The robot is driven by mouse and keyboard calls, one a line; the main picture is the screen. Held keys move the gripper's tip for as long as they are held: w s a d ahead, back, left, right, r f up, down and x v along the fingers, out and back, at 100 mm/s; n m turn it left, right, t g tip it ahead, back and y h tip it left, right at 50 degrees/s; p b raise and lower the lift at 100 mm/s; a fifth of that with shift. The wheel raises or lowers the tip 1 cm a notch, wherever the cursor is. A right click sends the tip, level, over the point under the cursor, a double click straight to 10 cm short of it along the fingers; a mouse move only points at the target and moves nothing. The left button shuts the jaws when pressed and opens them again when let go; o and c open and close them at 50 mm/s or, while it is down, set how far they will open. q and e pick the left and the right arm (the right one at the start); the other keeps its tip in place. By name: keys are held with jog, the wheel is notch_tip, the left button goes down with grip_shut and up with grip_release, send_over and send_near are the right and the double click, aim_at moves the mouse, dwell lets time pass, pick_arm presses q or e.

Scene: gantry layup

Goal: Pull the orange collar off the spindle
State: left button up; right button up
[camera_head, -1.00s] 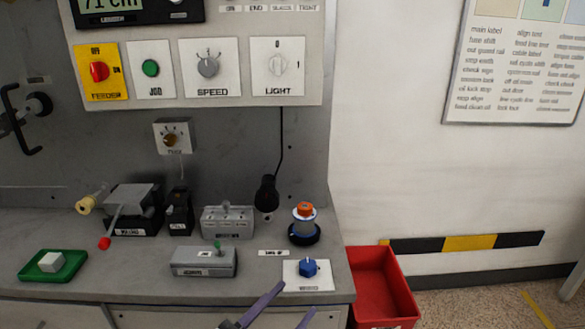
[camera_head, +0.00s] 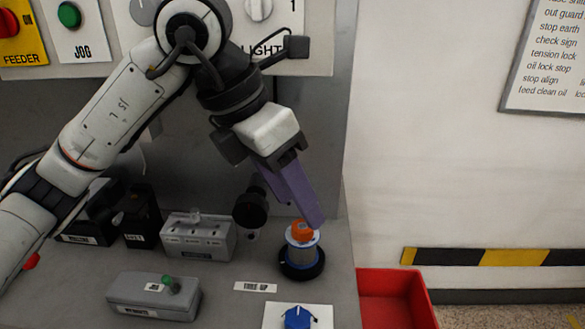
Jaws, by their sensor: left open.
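The orange collar (camera_head: 301,231) sits on top of the spindle (camera_head: 302,252), which stands upright on a round black base near the right end of the bench. My left gripper (camera_head: 312,222) comes down from above left, with its purple fingers at the collar. One finger overlaps the collar's upper part in the picture. The fingers are open; I cannot tell whether they touch the collar, and the far finger is mostly hidden. My right gripper is not in view.
A red bin (camera_head: 395,300) stands on the floor right of the bench. A blue knob (camera_head: 297,317) is in front of the spindle. A black lamp head (camera_head: 250,208) is close left of it. A grey switch box (camera_head: 153,296) lies front left.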

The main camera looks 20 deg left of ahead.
aim_at(304, 226)
pick_arm(q)
jog(key=shift+n+t+y, duration=0.3)
jog(key=shift+t+y, duration=0.1)
jog(key=shift+y, duration=0.2)
jog(key=w+f, duration=0.1)
jog(key=f, duration=0.1)
jog(key=w+f, duration=0.2)
jog(key=f, duration=0.1)
jog(key=w+f, duration=0.1)
jog(key=f, duration=0.2)
jog(key=shift+w+a+f, duration=0.1)
jog(key=shift+w+a, duration=0.15)
jog(key=shift+w, duration=0.1)
grip_shut()
